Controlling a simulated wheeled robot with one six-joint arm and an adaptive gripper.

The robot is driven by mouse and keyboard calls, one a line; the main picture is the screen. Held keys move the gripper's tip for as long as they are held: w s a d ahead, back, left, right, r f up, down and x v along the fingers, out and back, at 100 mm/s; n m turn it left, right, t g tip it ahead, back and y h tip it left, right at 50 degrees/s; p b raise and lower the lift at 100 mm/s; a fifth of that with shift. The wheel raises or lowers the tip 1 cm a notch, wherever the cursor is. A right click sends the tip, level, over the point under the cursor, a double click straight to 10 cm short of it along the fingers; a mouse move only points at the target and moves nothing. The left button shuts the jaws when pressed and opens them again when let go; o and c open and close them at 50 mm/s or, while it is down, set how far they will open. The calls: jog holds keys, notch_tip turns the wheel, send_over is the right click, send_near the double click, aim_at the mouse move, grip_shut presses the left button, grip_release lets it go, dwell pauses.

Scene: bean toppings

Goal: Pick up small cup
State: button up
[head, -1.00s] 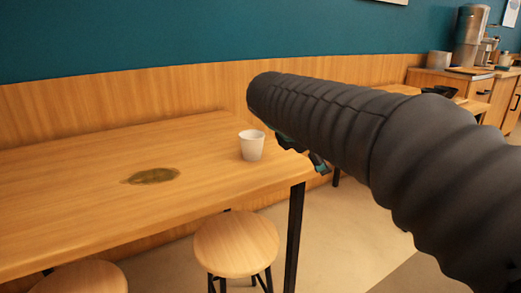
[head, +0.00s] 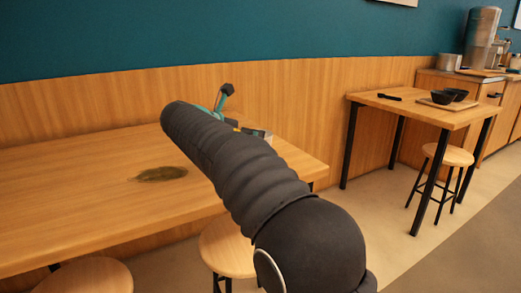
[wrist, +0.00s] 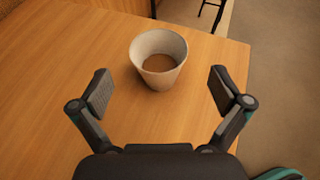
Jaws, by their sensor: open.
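The small cup (wrist: 159,58) is a white, tapered cup that stands upright on the wooden table (wrist: 50,70), near its edge. In the wrist view I look down into it and see brownish contents or a shaded bottom. My gripper (wrist: 160,95) is open and empty, with one finger to each side of and just short of the cup. No contact shows. In the head view my arm hides most or all of the cup, and part of the gripper shows above the table beyond the arm.
A dark brown patch (head: 160,174) lies on the table left of my arm. Stools (head: 85,276) stand at the front. A second table (head: 455,117) at the right holds dark bowls (head: 443,97) on a board. The wooden wall panel (head: 300,100) runs behind.

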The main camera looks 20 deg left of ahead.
aim_at(266, 135)
jog(key=shift+b+x, duration=0.35)
jog(key=shift+x, duration=3.35)
jog(key=shift+a+f, duration=0.15)
jog(key=shift+f, duration=0.05)
jog(key=c, duration=1.2)
